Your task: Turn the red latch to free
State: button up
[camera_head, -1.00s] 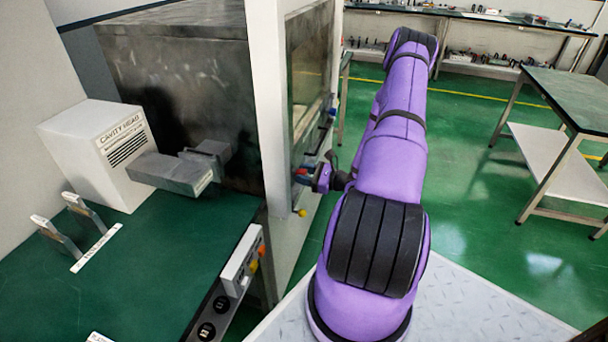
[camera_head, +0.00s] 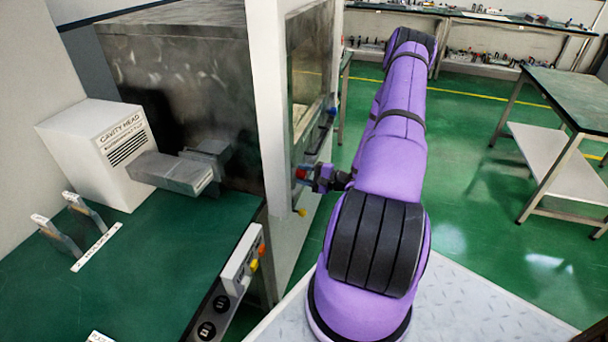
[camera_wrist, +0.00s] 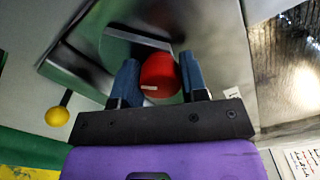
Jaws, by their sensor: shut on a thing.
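The red latch (camera_wrist: 160,74) is a round red knob with a short pale mark on its lower left. It sits on the side panel of the metal cabinet. In the wrist view my gripper (camera_wrist: 157,80) has its two blue-grey fingers on either side of the knob, shut on it. In the head view the latch (camera_head: 301,173) shows as a small red spot at the end of my gripper (camera_head: 312,176). The part of the latch behind the knob is hidden.
A yellow ball-ended knob (camera_wrist: 57,116) is left of my gripper in the wrist view. A dark handle (camera_head: 326,128) is on the cabinet (camera_head: 190,85).

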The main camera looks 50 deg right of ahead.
jog(key=shift+n, duration=1.5)
jog(key=shift+f, duration=0.1)
jog(key=o, duration=0.9)
jog(key=shift+o, duration=0.2)
jog(key=shift+s, duration=0.1)
jog(key=v, duration=1)
jog(key=shift+s+d, duration=0.2)
jog(key=shift+s, duration=0.1)
